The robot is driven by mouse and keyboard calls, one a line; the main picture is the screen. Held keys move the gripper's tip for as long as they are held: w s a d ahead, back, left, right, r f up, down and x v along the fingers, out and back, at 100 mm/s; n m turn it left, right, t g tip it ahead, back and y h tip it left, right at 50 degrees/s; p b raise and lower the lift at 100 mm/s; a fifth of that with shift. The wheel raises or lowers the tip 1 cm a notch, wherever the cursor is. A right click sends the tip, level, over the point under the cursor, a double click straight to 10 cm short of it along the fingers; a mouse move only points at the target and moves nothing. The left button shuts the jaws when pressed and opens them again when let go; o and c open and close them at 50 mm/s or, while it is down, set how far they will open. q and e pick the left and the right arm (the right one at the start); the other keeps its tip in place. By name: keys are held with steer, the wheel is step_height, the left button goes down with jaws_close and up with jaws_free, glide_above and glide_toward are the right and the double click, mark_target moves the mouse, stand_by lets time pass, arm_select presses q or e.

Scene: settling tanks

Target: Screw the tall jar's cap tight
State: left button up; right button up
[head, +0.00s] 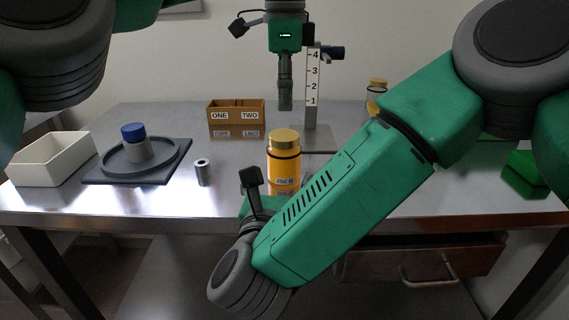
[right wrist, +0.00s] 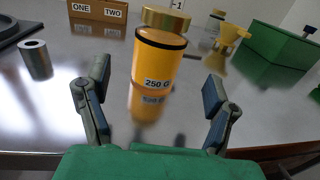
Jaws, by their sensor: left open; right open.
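The tall jar (head: 284,170) is yellow with a "250 G" label and stands upright on the metal table. Its gold cap (head: 284,136) sits on top above a dark band; how tight it is cannot be told. In the right wrist view the jar (right wrist: 157,66) and cap (right wrist: 168,18) lie ahead, between and beyond my right gripper's (right wrist: 158,75) open, empty fingers. In the head view that gripper's fingers are mostly hidden by my forearm. My left gripper (head: 285,105) points down above and behind the jar, apart from it, its fingers seen edge-on.
A scale post (head: 312,90) stands behind the jar. A bin marked ONE and TWO (head: 236,112), a metal cylinder (head: 203,172), a blue-capped jar (head: 134,142) on a dark plate and a white box (head: 48,160) are left. A green box (right wrist: 277,55) and yellow funnel-like item (right wrist: 229,40) are right.

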mark_target(285, 151)
steer(key=w, duration=0.3)
steer(key=w+d, duration=0.1)
steer(key=w, duration=0.6)
steer(key=shift+w+d, duration=0.15)
steer(key=shift+w, duration=0.25)
jaws_close()
